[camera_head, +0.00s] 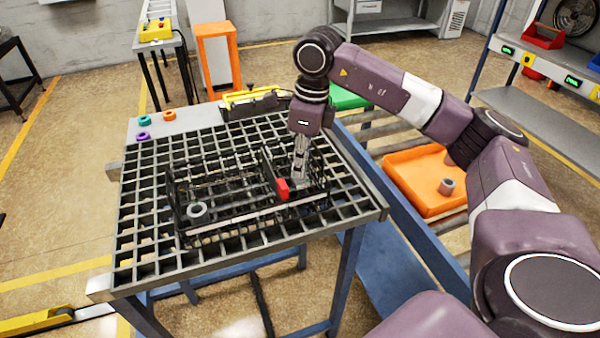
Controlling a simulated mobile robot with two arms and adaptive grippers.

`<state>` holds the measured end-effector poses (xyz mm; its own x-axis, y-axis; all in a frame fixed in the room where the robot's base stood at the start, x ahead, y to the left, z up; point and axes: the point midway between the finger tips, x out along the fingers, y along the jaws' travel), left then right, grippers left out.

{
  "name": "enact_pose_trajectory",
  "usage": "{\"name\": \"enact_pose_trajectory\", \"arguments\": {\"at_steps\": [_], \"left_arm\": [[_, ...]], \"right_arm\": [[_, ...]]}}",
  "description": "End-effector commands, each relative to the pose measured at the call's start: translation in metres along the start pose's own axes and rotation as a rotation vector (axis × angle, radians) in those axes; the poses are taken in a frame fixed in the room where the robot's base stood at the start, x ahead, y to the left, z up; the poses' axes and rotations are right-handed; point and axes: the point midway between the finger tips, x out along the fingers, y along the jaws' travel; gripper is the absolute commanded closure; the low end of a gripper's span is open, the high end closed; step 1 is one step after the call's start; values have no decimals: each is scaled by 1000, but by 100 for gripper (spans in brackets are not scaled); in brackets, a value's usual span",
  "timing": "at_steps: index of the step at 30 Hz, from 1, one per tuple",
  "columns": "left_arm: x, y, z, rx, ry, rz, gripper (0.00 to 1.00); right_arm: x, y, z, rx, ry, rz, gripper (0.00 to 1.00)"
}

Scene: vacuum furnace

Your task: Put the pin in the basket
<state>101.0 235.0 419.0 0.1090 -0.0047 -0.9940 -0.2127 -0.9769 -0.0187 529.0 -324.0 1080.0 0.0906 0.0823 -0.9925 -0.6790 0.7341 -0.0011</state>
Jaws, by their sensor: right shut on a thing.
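The black wire basket (222,234) lies on a dark grate table and has a larger left and a smaller right compartment. My right gripper (299,172) points down into the right compartment, from above. It is shut, with a light grey piece at its fingertips that seems to be the pin; its outline merges with the fingers, and its lower end is hard to make out. A small red block (283,188) shows just left of the fingertips, at the divider; I cannot tell whether it touches them. My left gripper is not in view.
A grey ring (197,210) lies in the left compartment. Small coloured rings (169,116) sit on the plate at the table's far left corner. An orange tray (425,180) with a grey part is on the rollers at the right. A yellow-edged black tray (255,99) stands behind.

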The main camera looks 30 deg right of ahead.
Motion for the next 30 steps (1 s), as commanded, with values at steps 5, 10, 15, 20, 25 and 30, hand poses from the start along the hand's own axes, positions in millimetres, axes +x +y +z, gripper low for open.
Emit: {"name": "enact_pose_trajectory", "arguments": {"at_steps": [5, 10, 15, 20, 25, 30], "left_arm": [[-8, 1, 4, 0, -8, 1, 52], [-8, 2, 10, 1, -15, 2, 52], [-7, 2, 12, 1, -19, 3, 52], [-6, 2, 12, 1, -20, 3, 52], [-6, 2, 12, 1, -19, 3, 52], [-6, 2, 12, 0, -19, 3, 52]], "right_arm": [[26, 0, -4, 1, 3, 2, 100], [33, 0, -4, 0, 1, 0, 100], [33, 0, -4, 0, 1, 0, 100], [35, 0, -5, 0, 2, 0, 81], [35, 0, -5, 0, 2, 1, 70], [35, 0, -5, 0, 2, 1, 70]]}}
